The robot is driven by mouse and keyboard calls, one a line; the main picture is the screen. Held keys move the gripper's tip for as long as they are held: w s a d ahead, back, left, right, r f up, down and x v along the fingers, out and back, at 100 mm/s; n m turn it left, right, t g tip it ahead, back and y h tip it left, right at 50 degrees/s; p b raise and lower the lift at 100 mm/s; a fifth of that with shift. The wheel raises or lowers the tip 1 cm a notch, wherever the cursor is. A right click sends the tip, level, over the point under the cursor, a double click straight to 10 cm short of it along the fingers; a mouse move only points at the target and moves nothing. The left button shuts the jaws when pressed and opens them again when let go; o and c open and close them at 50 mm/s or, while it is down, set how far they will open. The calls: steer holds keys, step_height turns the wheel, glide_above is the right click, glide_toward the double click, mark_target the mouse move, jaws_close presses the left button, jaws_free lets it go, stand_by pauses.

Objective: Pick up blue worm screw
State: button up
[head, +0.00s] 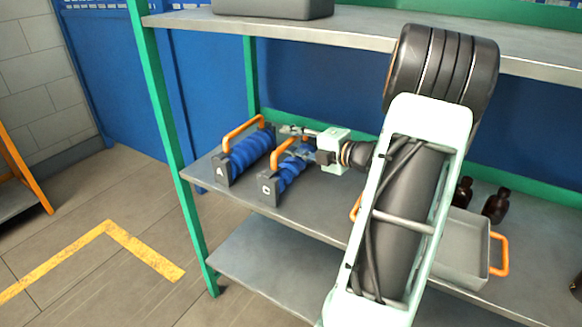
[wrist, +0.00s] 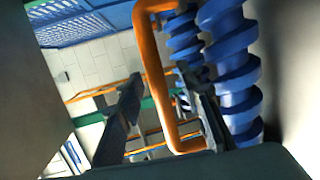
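Two blue worm screws with grey end plates and orange handles lie side by side on the middle shelf (head: 240,205) in the head view. The left screw (head: 252,148) is marked A, and the right one (head: 290,176) appears marked C. My gripper (head: 292,140) is at the orange handle (head: 280,155) of the right screw and partly hides that screw. In the wrist view my gripper (wrist: 162,82) is open, its fingers apart with an orange handle (wrist: 155,75) between them, closer to the right finger. Blue threads (wrist: 236,75) show at the right. I cannot tell whether the fingers touch the handle.
A grey tray (head: 462,262) with an orange handle (head: 500,255) is right of my arm. Dark amber bottles (head: 497,206) stand behind it. A green post (head: 165,130) rises at the left, and an upper shelf (head: 330,35) overhangs. A lower shelf (head: 270,265) is below.

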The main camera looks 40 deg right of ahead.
jaws_close()
steer(key=shift+r, duration=0.15)
stand_by(0.4)
